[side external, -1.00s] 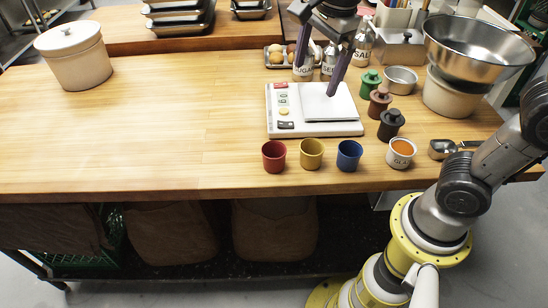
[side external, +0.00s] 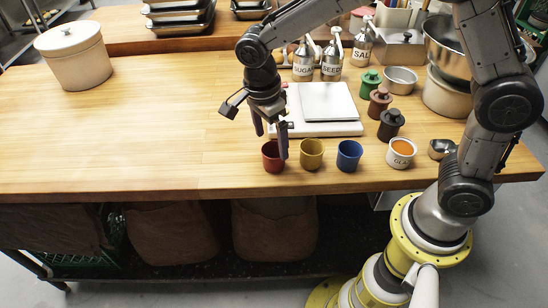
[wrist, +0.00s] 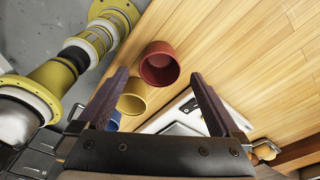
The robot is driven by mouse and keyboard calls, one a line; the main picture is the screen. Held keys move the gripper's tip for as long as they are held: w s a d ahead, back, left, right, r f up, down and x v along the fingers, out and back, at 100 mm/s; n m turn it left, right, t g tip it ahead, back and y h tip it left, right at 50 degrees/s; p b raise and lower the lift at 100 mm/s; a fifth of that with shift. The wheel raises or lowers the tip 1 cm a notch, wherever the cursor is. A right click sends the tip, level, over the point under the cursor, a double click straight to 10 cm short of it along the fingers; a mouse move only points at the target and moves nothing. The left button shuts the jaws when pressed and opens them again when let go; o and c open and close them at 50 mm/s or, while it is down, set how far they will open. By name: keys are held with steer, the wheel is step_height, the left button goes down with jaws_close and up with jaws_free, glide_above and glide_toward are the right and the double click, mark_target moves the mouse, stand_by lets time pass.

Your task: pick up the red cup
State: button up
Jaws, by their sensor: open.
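The red cup (side external: 272,160) stands upright near the front edge of the wooden table, leftmost in a row of cups. It also shows in the wrist view (wrist: 158,70), beyond and between my fingertips. My gripper (side external: 270,144) is open and empty, pointing down just above and beside the red cup, with one finger passing in front of part of the cup in the side view. In the wrist view my gripper (wrist: 158,74) has its two fingers spread wide. I cannot tell whether a finger touches the cup.
A yellow cup (side external: 311,155), a blue cup (side external: 349,156) and a white cup (side external: 401,153) stand right of the red cup. A white scale (side external: 330,128) sits behind them. Lidded green, brown and black pieces stand to the right.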

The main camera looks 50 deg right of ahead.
mark_target(274, 154)
steer(key=shift+s+d+f, duration=0.1)
steer(key=shift+d+f, duration=0.15)
steer(key=shift+f, duration=1.2)
steer(key=shift+d+f, duration=0.2)
steer(key=shift+f, duration=1.2)
steer(key=c, duration=1.3)
